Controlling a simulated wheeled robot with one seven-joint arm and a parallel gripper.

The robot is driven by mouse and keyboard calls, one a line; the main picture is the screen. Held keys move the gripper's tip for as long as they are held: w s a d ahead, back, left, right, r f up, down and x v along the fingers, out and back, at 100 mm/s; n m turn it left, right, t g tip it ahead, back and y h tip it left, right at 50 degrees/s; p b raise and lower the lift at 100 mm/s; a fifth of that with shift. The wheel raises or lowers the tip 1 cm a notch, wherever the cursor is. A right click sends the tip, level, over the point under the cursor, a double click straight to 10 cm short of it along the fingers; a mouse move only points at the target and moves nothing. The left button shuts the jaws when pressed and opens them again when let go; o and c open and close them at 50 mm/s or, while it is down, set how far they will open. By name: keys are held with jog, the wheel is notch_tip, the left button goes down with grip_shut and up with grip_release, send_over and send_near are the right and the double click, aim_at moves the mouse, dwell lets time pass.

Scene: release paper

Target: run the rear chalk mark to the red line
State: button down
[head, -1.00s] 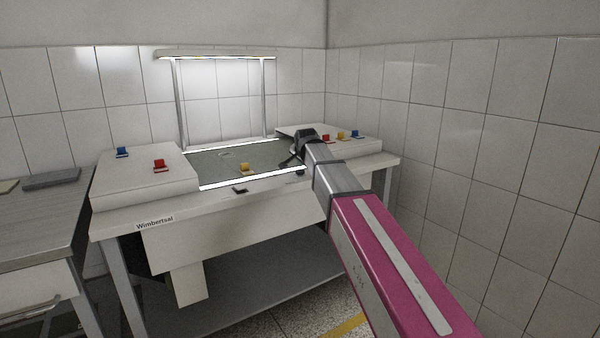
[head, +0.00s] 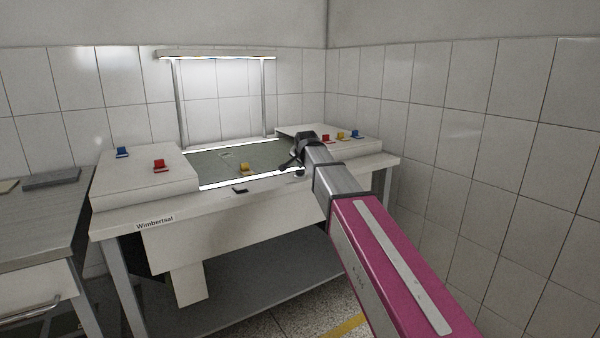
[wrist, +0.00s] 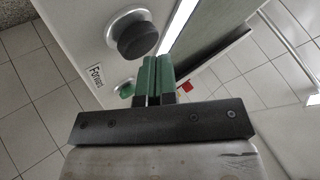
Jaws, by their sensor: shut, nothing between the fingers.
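In the head view a dark grey-green cloth surface (head: 210,165) lies in the table between bright strips. A faint pale mark (head: 228,156) shows toward its rear; I cannot tell if it is chalk. I cannot make out a red line. My gripper (head: 287,166) is over the right front of the surface. In the wrist view its green fingers (wrist: 157,68) are shut together and empty. Beside their tips is a round black knob (wrist: 137,38) on a pale panel; I cannot tell if they touch. A green button (wrist: 127,88) and a label reading "Forward" (wrist: 96,75) are near it.
A yellow clip (head: 244,168) sits on the surface's front part. A small dark object (head: 240,189) is at the front edge. Red (head: 160,165) and blue (head: 122,152) clips stand on the left block. A lamp frame (head: 217,55) rises behind; tiled walls close the back and right.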

aim_at(301, 170)
jog(key=shift+f, duration=0.5)
dwell(1.5)
jog(key=shift+r, duration=0.95)
jog(key=shift+r, duration=2.5)
